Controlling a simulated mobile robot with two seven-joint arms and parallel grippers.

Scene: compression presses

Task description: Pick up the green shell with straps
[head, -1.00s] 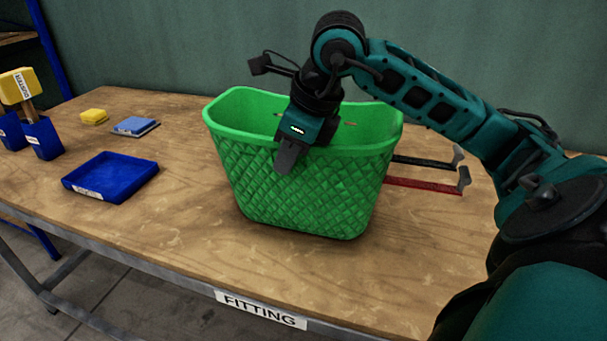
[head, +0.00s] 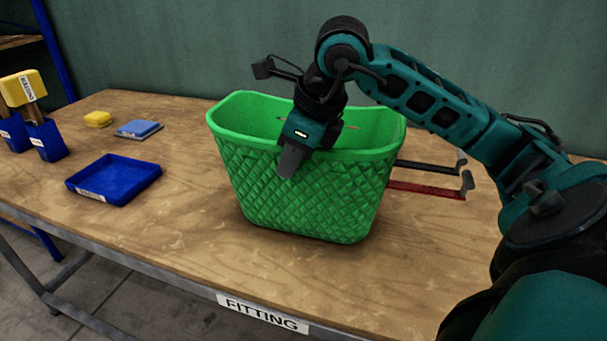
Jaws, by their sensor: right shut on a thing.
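The green shell (head: 305,200) is a basket-like tub with a diamond-quilted wall. It stands upright on the wooden table in the head view. A black strap (head: 428,165) and a red strap (head: 425,188) stick out from its right side, each with a grey end piece. My right gripper (head: 290,160) comes down over the near rim and is shut on the shell's wall, one finger showing outside. The other finger is hidden behind the wall. My left gripper is not in view.
The wooden table (head: 150,230) carries a "FITTING" label on its front edge. A blue tray (head: 115,181), a yellow block (head: 98,119), a blue pad (head: 139,129) and blue holders with a duster (head: 22,88) stand at left. Table front left is clear.

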